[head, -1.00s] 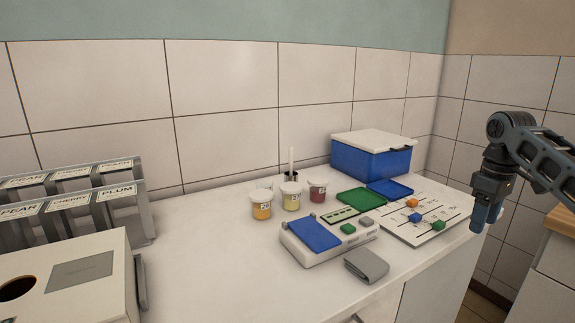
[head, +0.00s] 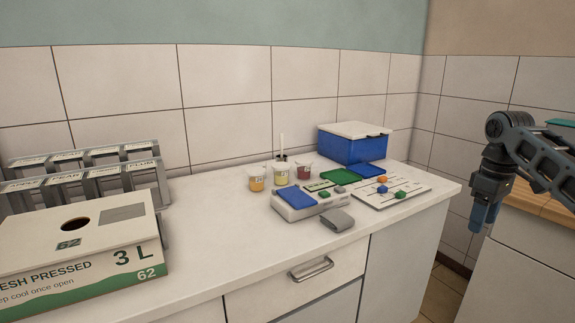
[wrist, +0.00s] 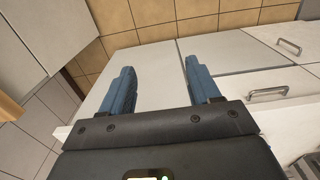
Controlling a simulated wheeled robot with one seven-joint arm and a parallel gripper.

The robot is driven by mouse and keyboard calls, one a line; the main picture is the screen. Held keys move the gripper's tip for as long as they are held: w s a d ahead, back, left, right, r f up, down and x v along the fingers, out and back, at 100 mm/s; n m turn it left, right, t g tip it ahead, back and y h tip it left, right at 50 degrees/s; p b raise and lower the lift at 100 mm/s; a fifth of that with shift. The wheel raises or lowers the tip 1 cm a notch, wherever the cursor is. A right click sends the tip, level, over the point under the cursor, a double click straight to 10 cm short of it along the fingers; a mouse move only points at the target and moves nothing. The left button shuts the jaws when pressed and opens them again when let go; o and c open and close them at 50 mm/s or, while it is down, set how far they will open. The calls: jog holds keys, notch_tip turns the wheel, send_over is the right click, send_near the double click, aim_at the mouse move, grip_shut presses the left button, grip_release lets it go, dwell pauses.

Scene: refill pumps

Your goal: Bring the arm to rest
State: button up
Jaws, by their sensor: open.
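My gripper (head: 484,216) hangs at the right of the head view, pointing down in the gap beyond the counter's right end. In the wrist view my gripper (wrist: 165,88) shows two blue fingers spread apart with nothing between them. The fingers touch nothing that I can see. My arm reaches in from the right edge of the head view, bent downward at the wrist.
The white counter (head: 215,215) holds a juice carton (head: 85,250), a blue box (head: 352,148), cups (head: 281,175), a white device (head: 305,205), a grey folded item (head: 337,221) and a slider board (head: 400,192). A wood-topped cabinet (head: 535,205) stands at the right.

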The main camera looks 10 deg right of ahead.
jog(key=w+a+f+t+y, duration=0.1)
jog(key=a+f+t+y, duration=0.1)
jog(key=a+f, duration=0.85)
jog(key=w+a+f+t+y, duration=0.15)
jog(key=a+f, duration=0.55)
jog(key=a, duration=0.7)
jog(key=s+a+f+m+t, duration=0.1)
jog(key=s+a+f+t, duration=0.15)
jog(key=a, duration=0.25)
jog(key=s+a+f+m+t+y, duration=0.1)
jog(key=s+a+f, duration=0.25)
jog(key=a, duration=0.25)
jog(key=s+a+f+t, duration=0.2)
jog(key=s+a, duration=0.2)
jog(key=a, duration=0.1)
jog(key=s+r+m+t+h, duration=0.2)
jog(key=s+m+t+h, duration=0.15)
jog(key=s, duration=2.15)
jog(key=s+d+r+t, duration=0.1)
jog(key=s+d+r, duration=0.2)
jog(key=s+r, duration=0.5)
jog(key=s+d+r+n+t+h, duration=0.1)
jog(key=s+d+r, duration=0.3)
jog(key=s+r, duration=0.4)
jog(key=shift+s+d, duration=0.15)
jog(key=shift+s, duration=0.35)
